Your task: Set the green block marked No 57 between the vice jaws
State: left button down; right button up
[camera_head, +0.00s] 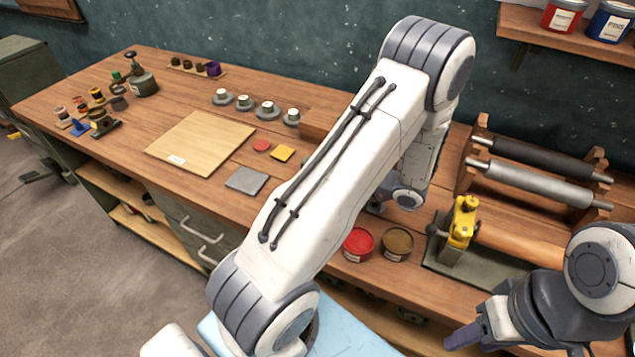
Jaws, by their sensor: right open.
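I cannot make out a green block marked No 57. A yellow clamp-like fixture (463,222) with a dark knob at its left stands on a grey-green base plate (437,262) at the right of the bench. It may be the vice, but I cannot make out its jaws clearly. My right gripper (468,339) is open at the lower right, in front of the bench and below the fixture. I see nothing between its fingers. My left arm crosses the middle of the view and bends down over the bench. Its gripper is hidden behind it.
Rollers in a wooden rack (541,181) stand behind the fixture. A red tin (358,244) and a brown tin (397,243) sit left of it. A pale board (200,143), a grey plate (247,180) and small tools lie farther left. A shelf (560,38) overhangs the upper right.

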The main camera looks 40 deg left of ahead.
pick_arm(q)
jog(key=shift+f, duration=0.25)
jog(key=shift+f, duration=0.1)
jog(key=c, duration=0.5)
grip_release()
jog(key=shift+f, duration=0.1)
jog(key=shift+d+r, duration=0.1)
jog(key=shift+r, duration=0.15)
jog(key=b+v, duration=0.2)
jog(key=v, duration=0.9)
jog(key=s+d+r+n+t+h, duration=0.1)
jog(key=s+d+n+h, duration=0.1)
jog(key=s+d+h, duration=0.2)
jog(key=s+d+r+n+t+h, duration=0.1)
jog(key=s+d+r+n+h, duration=0.1)
jog(key=s+d+h, duration=0.3)
jog(key=s+d+r+n+t+h, duration=0.1)
jog(key=s+d+n+h, duration=0.3)
jog(key=s+d, duration=0.5)
jog(key=shift+s+d+r+h, duration=0.15)
jog(key=shift+d+r+h, duration=0.2)
jog(key=shift+d, duration=0.4)
jog(key=shift+s+d+r+h, duration=0.25)
jog(key=shift+d+r, duration=0.15)
jog(key=shift+d, duration=0.4)
